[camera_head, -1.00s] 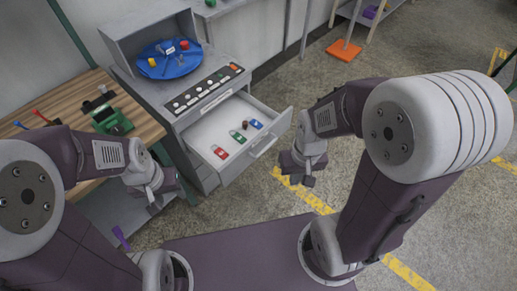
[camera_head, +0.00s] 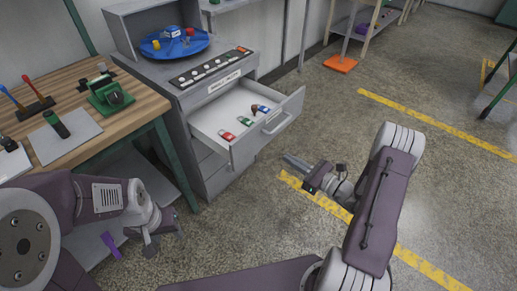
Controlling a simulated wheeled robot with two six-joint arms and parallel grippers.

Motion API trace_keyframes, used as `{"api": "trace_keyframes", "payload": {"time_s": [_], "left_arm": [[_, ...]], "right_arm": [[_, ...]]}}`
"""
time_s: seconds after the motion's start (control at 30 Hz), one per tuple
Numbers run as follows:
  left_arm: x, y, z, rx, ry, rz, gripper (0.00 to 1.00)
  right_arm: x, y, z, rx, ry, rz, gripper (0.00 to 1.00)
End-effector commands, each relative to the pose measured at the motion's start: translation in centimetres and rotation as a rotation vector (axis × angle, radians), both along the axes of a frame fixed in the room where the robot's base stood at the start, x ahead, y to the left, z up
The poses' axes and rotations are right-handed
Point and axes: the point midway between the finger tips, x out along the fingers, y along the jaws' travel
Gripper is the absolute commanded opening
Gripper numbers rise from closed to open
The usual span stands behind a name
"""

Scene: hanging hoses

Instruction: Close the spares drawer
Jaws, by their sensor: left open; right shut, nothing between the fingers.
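The spares drawer (camera_head: 236,105) is pulled out from the grey cabinet (camera_head: 210,175), with its front panel (camera_head: 292,108) and bar handle (camera_head: 279,123) facing lower right. Inside lie a red item (camera_head: 227,135), a green item (camera_head: 244,121), a blue item (camera_head: 263,109) and a small brown item. My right gripper (camera_head: 288,159) is shut and empty. It points toward the drawer from the right, below the handle in the picture and apart from it. My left gripper (camera_head: 164,238) is open and empty, low on the left, in front of the workbench and away from the drawer.
A wooden workbench (camera_head: 140,100) with a green device (camera_head: 110,97) and tools stands left of the cabinet. A blue turntable (camera_head: 190,47) sits above the drawer, behind a row of buttons (camera_head: 212,67). The floor right of the drawer is clear, with yellow lines.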

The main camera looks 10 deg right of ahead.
Motion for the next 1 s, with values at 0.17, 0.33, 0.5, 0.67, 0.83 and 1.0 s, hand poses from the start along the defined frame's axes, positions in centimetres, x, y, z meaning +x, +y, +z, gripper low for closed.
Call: {"api": "trace_keyframes", "payload": {"time_s": [0.17,0.33,0.5,0.67,0.83,1.0], "left_arm": [[0.0,0.0,-0.4,0.0,0.0,0.0,0.47],[0.0,0.0,-1.2,0.0,0.0,0.0,0.47],[0.0,0.0,-1.8,0.0,0.001,0.0,0.47],[0.0,0.0,-2.4,0.0,0.001,0.0,0.47],[0.0,0.0,-2.7,0.0,0.001,0.0,0.47],[0.0,0.0,-2.6,0.0,0.001,0.0,0.47]], "right_arm": [[1.7,1.6,0.0,-0.002,-0.002,0.008,0.0],[4.7,4.0,-0.1,-0.004,-0.003,0.01,0.0],[7.6,6.2,-0.1,-0.003,-0.002,0.008,0.0],[9.6,7.8,-0.1,-0.002,-0.002,0.007,0.0],[10.8,8.6,0.0,-0.001,0.0,0.005,0.0],[11.0,8.7,0.1,-0.001,0.0,0.003,0.0]]}}
